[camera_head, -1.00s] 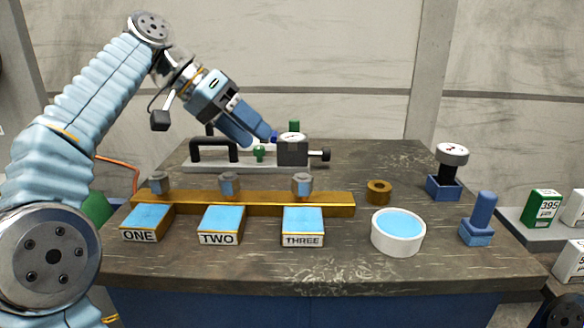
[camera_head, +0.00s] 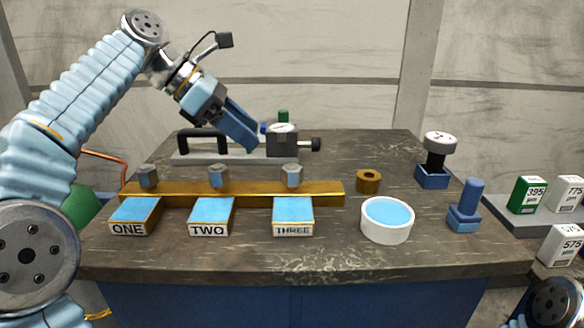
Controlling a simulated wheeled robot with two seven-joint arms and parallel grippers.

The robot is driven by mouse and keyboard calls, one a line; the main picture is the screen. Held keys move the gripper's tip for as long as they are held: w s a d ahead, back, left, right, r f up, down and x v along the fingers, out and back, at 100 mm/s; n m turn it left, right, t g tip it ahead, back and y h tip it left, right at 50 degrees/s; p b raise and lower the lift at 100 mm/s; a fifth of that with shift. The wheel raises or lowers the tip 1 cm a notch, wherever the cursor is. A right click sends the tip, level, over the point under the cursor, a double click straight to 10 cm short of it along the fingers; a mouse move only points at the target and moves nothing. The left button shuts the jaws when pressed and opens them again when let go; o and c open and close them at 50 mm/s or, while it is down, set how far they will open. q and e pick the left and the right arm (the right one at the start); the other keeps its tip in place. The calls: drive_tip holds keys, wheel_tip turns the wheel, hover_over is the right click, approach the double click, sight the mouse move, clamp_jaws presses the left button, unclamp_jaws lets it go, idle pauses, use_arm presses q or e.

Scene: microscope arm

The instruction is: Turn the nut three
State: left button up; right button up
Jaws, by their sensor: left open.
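Nut three (camera_head: 294,176) is a grey hex nut standing on the right part of the brass bar (camera_head: 240,199), behind the block labelled THREE (camera_head: 293,216). Two like nuts stand on the bar to its left, behind the blocks ONE (camera_head: 135,216) and TWO (camera_head: 211,216). My left gripper (camera_head: 250,143) is open and empty. It is above and behind the bar, up and left of nut three, pointing down to the right in front of the black-handled fixture. My right gripper is out of view; part of my right arm shows at the lower right corner.
The fixture with a black handle (camera_head: 203,135) and gauge stands behind the bar. A brass ring (camera_head: 368,181), a white dish (camera_head: 387,220), a blue peg block (camera_head: 466,207) and a white-topped stamp (camera_head: 438,157) stand to the right. Labelled boxes (camera_head: 528,194) sit beyond the table's right side.

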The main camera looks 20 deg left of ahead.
sight(292, 168)
use_arm(q)
drive_tip(key=x, duration=1.2)
drive_tip(key=c, duration=1)
drive_tip(key=shift+o, duration=0.2)
drive_tip(key=shift+m+g, duration=0.5)
drive_tip(key=shift+m, duration=0.2)
drive_tip(key=o, duration=1)
drive_tip(key=shift+c, duration=0.2)
drive_tip(key=v, duration=1.3)
drive_tip(key=shift+a, duration=0.5)
